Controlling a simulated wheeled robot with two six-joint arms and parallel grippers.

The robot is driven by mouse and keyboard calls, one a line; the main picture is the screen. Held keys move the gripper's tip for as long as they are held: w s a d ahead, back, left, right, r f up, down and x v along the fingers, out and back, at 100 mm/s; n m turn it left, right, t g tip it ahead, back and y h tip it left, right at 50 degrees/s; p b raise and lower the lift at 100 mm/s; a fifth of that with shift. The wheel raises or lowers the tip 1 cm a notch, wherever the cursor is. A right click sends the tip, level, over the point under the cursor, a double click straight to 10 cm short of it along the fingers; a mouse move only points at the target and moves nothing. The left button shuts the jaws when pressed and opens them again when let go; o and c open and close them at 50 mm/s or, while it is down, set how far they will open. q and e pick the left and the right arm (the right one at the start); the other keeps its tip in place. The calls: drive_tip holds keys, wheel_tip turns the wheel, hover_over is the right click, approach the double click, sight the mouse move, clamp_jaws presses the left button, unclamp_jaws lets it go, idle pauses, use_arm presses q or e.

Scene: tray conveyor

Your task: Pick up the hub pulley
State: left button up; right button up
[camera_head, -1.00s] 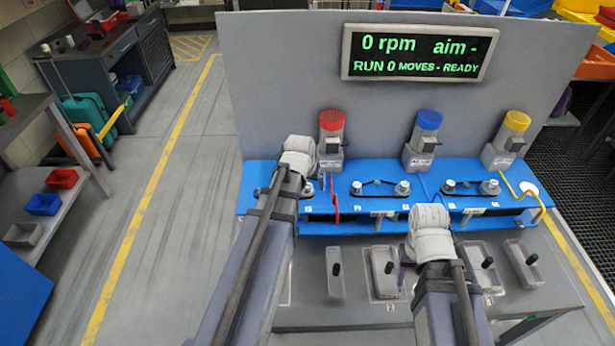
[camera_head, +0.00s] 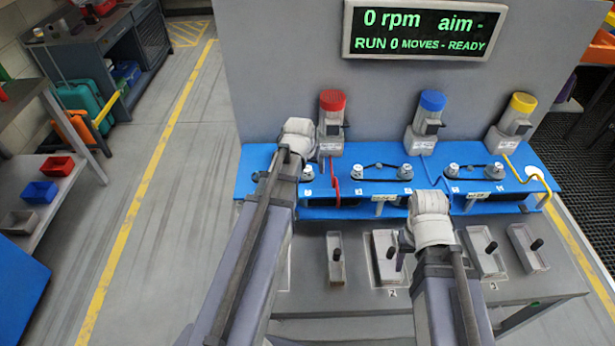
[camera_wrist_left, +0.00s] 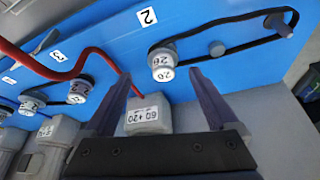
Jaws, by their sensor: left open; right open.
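Several small grey pulleys sit on the blue deck (camera_head: 380,194); I cannot tell which is named the hub pulley. In the left wrist view, a light-grey numbered pulley (camera_wrist_left: 162,66) stands by the mark 2, with a black belt running to a dark pulley (camera_wrist_left: 283,25). My left gripper (camera_wrist_left: 160,76) is open and empty, its fingers on either side of the numbered pulley in the picture; contact is not clear. In the head view, the left gripper (camera_head: 299,138) shows its pale wrist, with fingers hidden. My right gripper (camera_head: 431,218) is over the front trays, its fingers mostly hidden.
Motors with red (camera_head: 332,102), blue (camera_head: 433,102) and yellow (camera_head: 523,104) caps stand behind the deck. A red cable (camera_wrist_left: 65,72) passes close to the left gripper. Several grey trays with black pegs, such as one tray (camera_head: 336,275), lie on the front table. A display (camera_head: 425,32) hangs behind.

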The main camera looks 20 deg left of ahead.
sight(307, 169)
use_arm(q)
drive_tip(key=b+x, duration=0.2)
drive_tip(key=x, duration=0.1)
drive_tip(key=b+x, duration=0.1)
drive_tip(key=shift+a+f, duration=0.25)
drive_tip(key=shift+a, duration=0.05)
drive_tip(key=shift+r, duration=0.1)
clamp_jaws()
idle(0.4)
